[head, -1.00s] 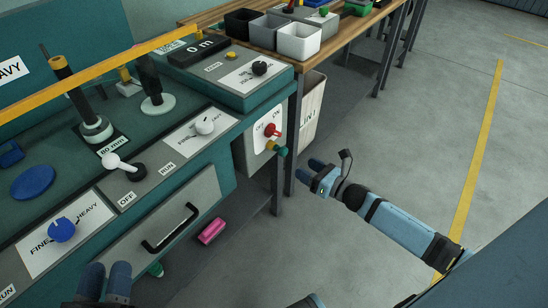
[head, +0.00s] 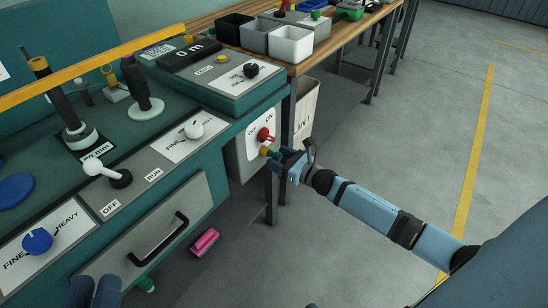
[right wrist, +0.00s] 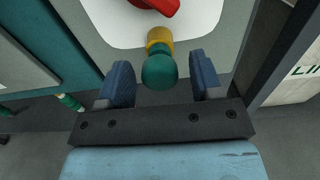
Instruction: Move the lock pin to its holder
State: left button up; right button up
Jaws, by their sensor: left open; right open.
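The lock pin, with a green round knob and a yellow collar, sits in the switch panel just below the red switch handle (head: 265,135). In the right wrist view the lock pin (right wrist: 159,70) points toward the camera. My right gripper (head: 284,156) is open at the panel, its two blue fingers on either side of the green knob, with visible gaps. My left gripper (head: 95,290) is open at the bottom left edge, in front of the bench, with nothing visible in it. I cannot make out the pin's holder for certain.
The switch panel (head: 240,160) is on the bench's right end. The drawer handle (head: 160,240) sticks out at the front. A pink object (head: 205,242) lies below the bench. A table leg (head: 271,195) and a pale bin (head: 304,110) stand close to my right gripper. The floor at right is clear.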

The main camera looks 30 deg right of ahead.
aim_at(280, 159)
jog(key=shift+w+a, duration=0.1)
jog(key=shift+w, duration=0.2)
dwell(0.4)
grip_shut()
jog(key=shift+v, duration=0.8)
jog(key=shift+v, duration=1.9)
jog(key=shift+v, duration=2)
